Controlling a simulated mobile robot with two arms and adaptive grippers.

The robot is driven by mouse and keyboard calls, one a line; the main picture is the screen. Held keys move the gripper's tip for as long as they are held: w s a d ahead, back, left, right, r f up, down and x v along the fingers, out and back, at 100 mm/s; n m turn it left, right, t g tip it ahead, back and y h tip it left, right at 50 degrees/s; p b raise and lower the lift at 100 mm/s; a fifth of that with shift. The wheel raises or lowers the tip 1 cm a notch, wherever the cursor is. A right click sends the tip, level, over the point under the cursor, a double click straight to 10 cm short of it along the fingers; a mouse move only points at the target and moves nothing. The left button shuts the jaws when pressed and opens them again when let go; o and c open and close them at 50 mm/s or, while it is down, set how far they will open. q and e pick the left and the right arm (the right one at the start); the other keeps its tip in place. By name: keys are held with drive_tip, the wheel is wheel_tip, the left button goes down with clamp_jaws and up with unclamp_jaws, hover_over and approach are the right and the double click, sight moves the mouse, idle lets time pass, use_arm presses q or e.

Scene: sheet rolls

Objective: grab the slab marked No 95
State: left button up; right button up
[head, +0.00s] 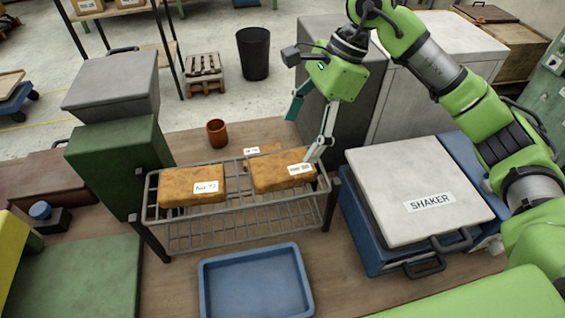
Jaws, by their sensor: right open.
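Two orange-brown slabs lie on a grey wire rack: a left slab (175,199) and a right slab (270,185), each with a white label. A third slab (268,149) lies behind the right one, partly hidden, with a small white label. I cannot read any label surely, so I cannot tell which slab is No 95. My right gripper (300,138) is open and points down, one fingertip close to the back right corner of the right slab; I cannot tell if it touches. It holds nothing. My left gripper is out of view.
The wire rack (205,237) stands on a wooden table. A blue tray (205,285) is in front, a box marked SHAKER (395,170) to the right, green and grey boxes (110,85) to the left. A brown cup (217,133) stands behind.

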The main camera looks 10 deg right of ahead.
sight(282, 164)
drive_tip(key=x, duration=0.3)
drive_tip(key=shift+a+f+p, duration=0.15)
drive_tip(key=shift+f+p, duration=0.1)
drive_tip(key=shift+p, duration=0.15)
drive_tip(key=shift+w+f, duration=0.1)
drive_tip(key=shift+f, duration=0.15)
drive_tip(key=p+x, duration=0.2)
drive_tip(key=x, duration=0.1)
drive_tip(key=shift+w+a+r+p, duration=0.1)
drive_tip(key=shift+w+p, duration=0.05)
drive_tip(key=shift+p, duration=0.25)
drive_tip(key=shift+x, duration=1)
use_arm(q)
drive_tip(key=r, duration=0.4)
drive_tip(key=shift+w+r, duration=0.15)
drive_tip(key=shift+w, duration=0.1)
use_arm(e)
drive_tip(key=shift+w, duration=0.1)
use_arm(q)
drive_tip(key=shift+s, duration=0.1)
use_arm(e)
drive_tip(key=c, duration=1.5)
